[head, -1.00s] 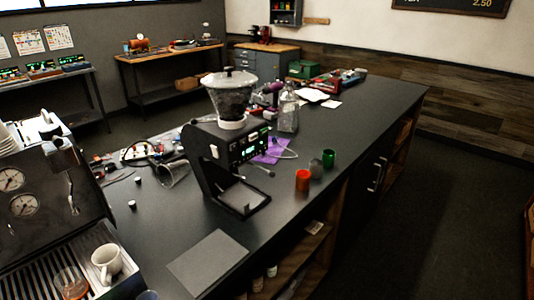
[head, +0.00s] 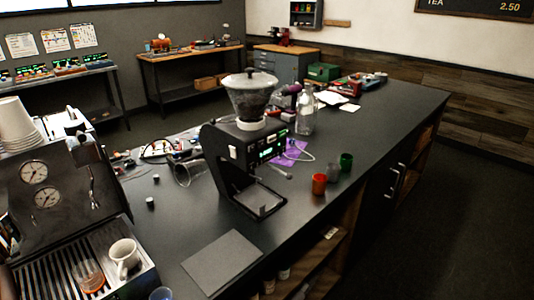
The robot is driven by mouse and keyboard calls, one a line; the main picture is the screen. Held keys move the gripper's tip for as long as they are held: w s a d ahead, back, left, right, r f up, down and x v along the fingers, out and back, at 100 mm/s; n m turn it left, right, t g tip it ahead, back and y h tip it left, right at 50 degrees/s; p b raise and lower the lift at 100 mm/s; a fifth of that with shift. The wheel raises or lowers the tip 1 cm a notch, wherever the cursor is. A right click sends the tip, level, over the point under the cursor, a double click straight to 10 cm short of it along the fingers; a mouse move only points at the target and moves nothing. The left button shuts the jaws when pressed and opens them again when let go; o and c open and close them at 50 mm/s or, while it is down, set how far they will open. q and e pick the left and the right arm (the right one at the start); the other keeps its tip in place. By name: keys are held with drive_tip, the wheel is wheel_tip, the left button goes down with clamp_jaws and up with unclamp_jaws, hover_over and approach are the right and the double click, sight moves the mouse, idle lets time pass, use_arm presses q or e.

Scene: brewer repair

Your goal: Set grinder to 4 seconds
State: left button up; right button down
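The black coffee grinder (head: 228,165) stands upright on the dark counter, with a clear bean hopper (head: 249,97) on top. Its front panel (head: 270,147) carries a small lit greenish display and several buttons or knobs. The display's digits are too small to read. A tray-like base (head: 259,202) sits below the panel. Neither of my grippers shows in the head view.
An espresso machine (head: 50,190) with a white cup (head: 124,257) is at the left. A dark mat (head: 222,262) lies before the grinder. Orange (head: 319,184) and green (head: 346,161) cups and a glass bottle (head: 306,115) stand to its right. The counter's right edge (head: 345,205) is clear.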

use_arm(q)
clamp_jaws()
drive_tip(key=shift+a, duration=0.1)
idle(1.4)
